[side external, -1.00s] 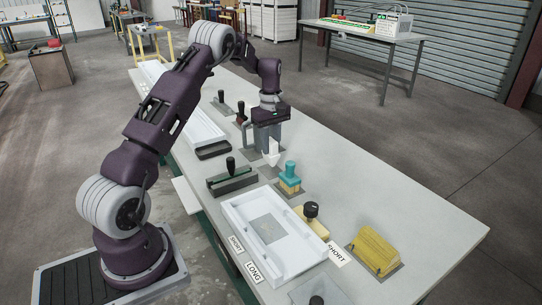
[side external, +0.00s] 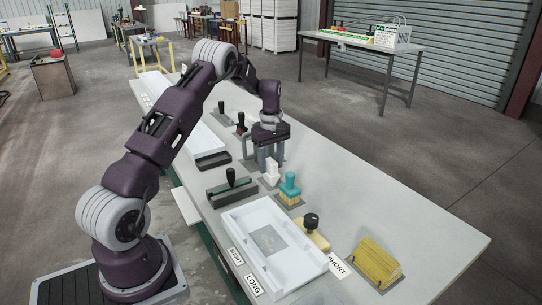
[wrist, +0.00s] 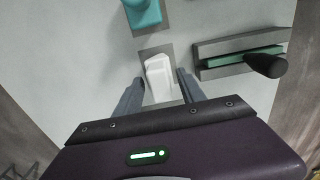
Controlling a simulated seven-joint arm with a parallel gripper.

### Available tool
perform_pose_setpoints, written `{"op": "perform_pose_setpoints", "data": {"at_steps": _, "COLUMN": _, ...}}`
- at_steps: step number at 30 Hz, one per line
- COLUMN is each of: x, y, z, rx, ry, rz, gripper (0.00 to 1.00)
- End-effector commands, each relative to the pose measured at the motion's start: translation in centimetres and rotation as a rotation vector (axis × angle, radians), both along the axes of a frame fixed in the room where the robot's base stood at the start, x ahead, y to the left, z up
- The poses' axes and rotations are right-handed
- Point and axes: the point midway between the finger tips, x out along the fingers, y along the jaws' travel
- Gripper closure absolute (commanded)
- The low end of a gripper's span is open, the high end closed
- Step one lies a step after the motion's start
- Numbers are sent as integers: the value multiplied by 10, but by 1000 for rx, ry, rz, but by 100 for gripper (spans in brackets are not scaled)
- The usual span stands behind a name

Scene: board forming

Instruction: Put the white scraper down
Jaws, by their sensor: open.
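The white scraper (side external: 271,173) stands on a dark grey pad on the table, behind and left of the teal-handled tool. In the wrist view the scraper (wrist: 158,76) lies between my two fingers, over the grey pad (wrist: 150,52). My gripper (side external: 271,158) is open and points down just above the scraper. In the wrist view a gap shows between the scraper and each finger. The scraper's lower edge is partly hidden in the side view.
A teal-handled tool (side external: 289,185) stands close to the right. A green tool with a black knob (side external: 231,186) lies to the left. A white tray (side external: 240,225), a black-knobbed yellow block (side external: 312,235) and yellow pieces (side external: 374,262) are nearer. The table's right side is clear.

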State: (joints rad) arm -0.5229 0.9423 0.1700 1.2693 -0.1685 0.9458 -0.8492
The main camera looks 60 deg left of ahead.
Motion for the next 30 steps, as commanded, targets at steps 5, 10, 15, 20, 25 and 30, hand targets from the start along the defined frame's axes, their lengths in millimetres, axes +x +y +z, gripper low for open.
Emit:
{"op": "perform_pose_setpoints", "data": {"at_steps": 5, "x": 1, "y": 1, "z": 46, "rx": 4, "ry": -6, "rz": -1, "gripper": 53}}
{"op": "perform_pose_setpoints", "data": {"at_steps": 10, "x": 1, "y": 0, "z": 90, "rx": 3, "ry": -5, "rz": -2, "gripper": 53}}
{"op": "perform_pose_setpoints", "data": {"at_steps": 15, "x": 1, "y": 0, "z": 113, "rx": 1, "ry": -4, "rz": -2, "gripper": 53}}
{"op": "perform_pose_setpoints", "data": {"at_steps": 20, "x": -8, "y": -42, "z": 163, "rx": 14, "ry": -62, "rz": -144, "gripper": 53}}
{"op": "perform_pose_setpoints", "data": {"at_steps": 25, "x": -69, "y": -153, "z": 245, "rx": 67, "ry": -195, "rz": -561, "gripper": 53}}
{"op": "perform_pose_setpoints", "data": {"at_steps": 30, "x": -181, "y": -251, "z": 268, "rx": 192, "ry": -316, "rz": -1061, "gripper": 53}}
